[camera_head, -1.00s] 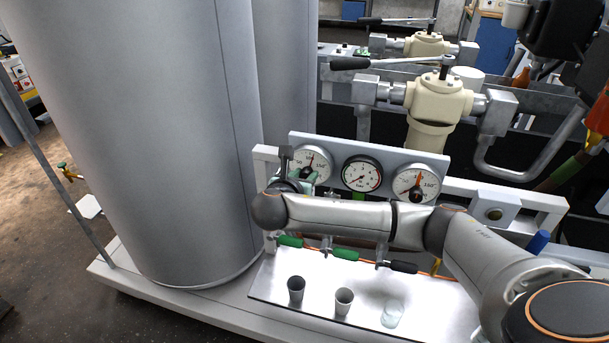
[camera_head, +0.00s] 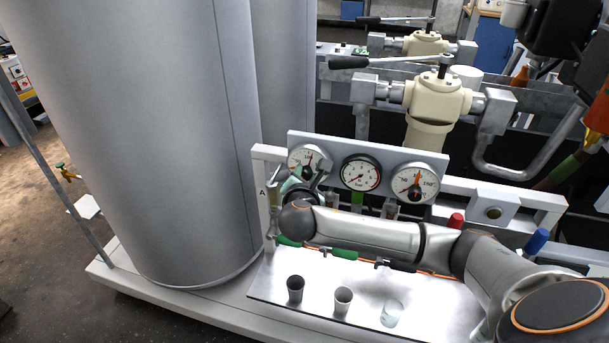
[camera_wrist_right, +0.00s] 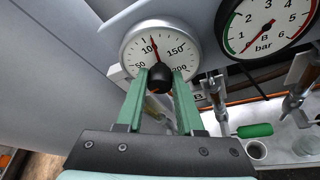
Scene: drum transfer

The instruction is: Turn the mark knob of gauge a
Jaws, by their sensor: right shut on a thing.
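Gauge a (camera_head: 309,154) is the leftmost round white dial on the grey panel, beside a letter A on the frame post. My left gripper is not in view.
A middle gauge (camera_head: 361,173) and a right gauge (camera_head: 415,184) share the panel. A tall grey drum (camera_head: 150,140) stands to the left. Green-handled taps (camera_head: 343,254) hang below, above a tray (camera_head: 440,308) with several cups. My right arm spans the front of the frame.

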